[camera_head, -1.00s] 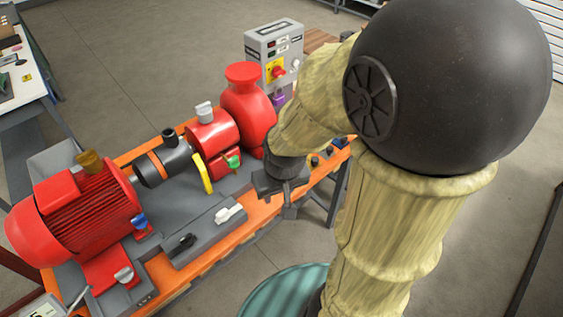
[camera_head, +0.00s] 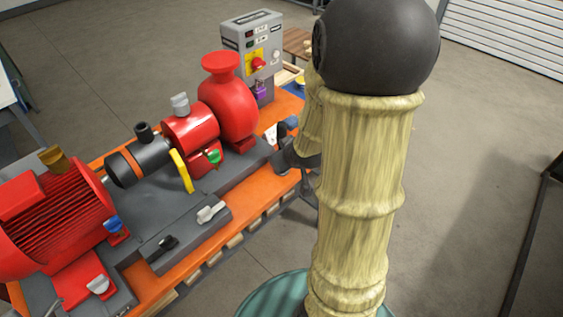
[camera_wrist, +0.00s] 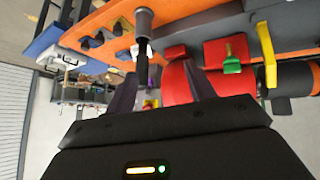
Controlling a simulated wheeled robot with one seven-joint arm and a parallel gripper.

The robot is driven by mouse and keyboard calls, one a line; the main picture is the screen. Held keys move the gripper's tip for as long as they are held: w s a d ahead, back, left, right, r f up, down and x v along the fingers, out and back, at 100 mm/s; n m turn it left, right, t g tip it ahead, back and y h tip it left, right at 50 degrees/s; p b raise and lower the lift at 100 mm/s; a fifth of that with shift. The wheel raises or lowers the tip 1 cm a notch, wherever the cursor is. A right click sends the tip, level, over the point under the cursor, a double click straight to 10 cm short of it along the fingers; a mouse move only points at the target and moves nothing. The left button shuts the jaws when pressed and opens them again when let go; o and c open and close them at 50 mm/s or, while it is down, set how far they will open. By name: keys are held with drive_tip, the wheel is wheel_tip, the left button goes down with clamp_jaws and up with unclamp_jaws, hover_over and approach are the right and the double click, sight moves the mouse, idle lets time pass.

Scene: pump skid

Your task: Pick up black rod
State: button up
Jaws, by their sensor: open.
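In the wrist view a thin black rod (camera_wrist: 143,68) reaches from a grey cylindrical end piece (camera_wrist: 143,20) down toward the jaws. My gripper (camera_wrist: 160,72) is open, with its two dark fingers spread. The rod shows in the gap between the fingers, nearer the left one; I cannot tell whether it touches. Its lower end is unclear. In the head view my dark wrist (camera_head: 292,158) is over the right end of the orange skid (camera_head: 282,182), and my arm hides the fingers and the rod.
The red pump (camera_head: 228,105), red motor (camera_head: 55,222), yellow handle (camera_head: 181,171) and grey control box (camera_head: 251,45) stand close on the left. A grey block with a black lever (camera_head: 163,247) and a white one lies in front. A teal round surface (camera_head: 262,297) is below. Open floor lies right.

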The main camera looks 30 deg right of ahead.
drive_tip(key=s+d+f+n+t+y+b, duration=0.1)
drive_tip(key=d+f+t+y+b, duration=0.3)
drive_tip(key=d+t+b, duration=0.5)
wheel_tip(320, 180, down, 2)
drive_tip(key=shift+d+f+t+b, duration=0.15)
drive_tip(key=shift+d+t+b, duration=0.25)
drive_tip(key=shift+b, duration=0.35)
drive_tip(key=p, duration=0.2)
approach(284, 134)
drive_tip(key=w, duration=0.4)
drive_tip(key=w+a, duration=0.1)
drive_tip(key=w, duration=0.1)
drive_tip(key=shift+w, duration=0.2)
